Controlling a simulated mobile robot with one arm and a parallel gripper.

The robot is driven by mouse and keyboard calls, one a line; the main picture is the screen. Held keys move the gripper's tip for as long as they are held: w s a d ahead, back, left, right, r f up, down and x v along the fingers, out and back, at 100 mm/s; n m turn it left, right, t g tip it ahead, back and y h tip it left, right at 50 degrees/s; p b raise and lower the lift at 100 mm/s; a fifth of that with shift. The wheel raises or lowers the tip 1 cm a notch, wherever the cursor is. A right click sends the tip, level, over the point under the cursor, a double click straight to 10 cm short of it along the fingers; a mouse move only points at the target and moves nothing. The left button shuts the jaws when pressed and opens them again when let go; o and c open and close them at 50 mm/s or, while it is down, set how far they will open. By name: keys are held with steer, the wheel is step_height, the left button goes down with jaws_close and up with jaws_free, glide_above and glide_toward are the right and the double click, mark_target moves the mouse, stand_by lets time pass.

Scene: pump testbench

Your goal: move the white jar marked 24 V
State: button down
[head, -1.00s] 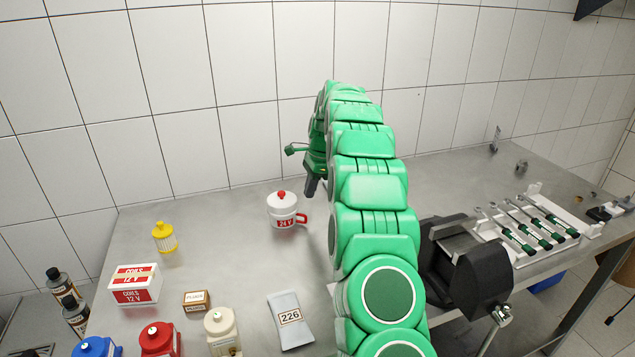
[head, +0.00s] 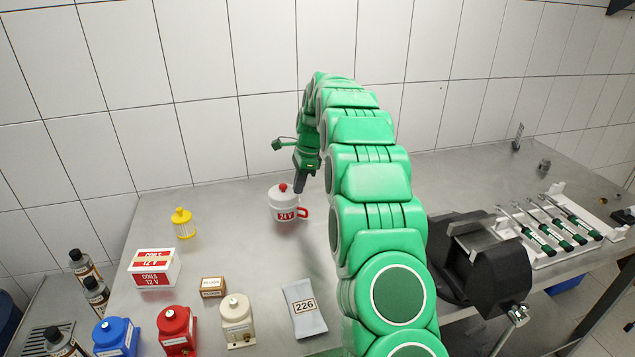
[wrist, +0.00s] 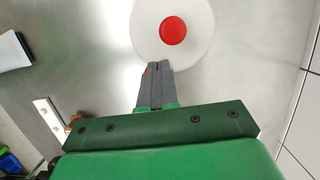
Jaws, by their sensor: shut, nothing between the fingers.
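The white jar marked 24 V (head: 284,205) stands upright on the metal bench, with a red knob on its lid and a red handle on its right side. In the wrist view its round white lid (wrist: 198,40) and red knob (wrist: 173,30) show from above. My gripper (head: 299,188) is above the bench, close to the jar's upper right side. In the wrist view the closed fingers (wrist: 154,66) point at the lid's edge and overlap it in the picture; I cannot tell whether they touch. The gripper is shut and empty.
A yellow bottle (head: 183,223), a COILS 12 V box (head: 153,268), a small brown box (head: 213,287) and a grey 226 pouch (head: 304,308) lie left and in front. Blue (head: 116,337), red (head: 177,331) and cream (head: 237,321) containers stand nearer. A black vise (head: 480,270) is at right.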

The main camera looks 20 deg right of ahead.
steer(key=a, duration=1.3)
steer(key=shift+a, duration=0.3)
steer(key=shift+d, duration=0.1)
steer(key=d+r, duration=0.6)
steer(key=r, duration=0.3)
steer(key=shift+d+r, duration=0.15)
steer(key=shift+r, duration=0.2)
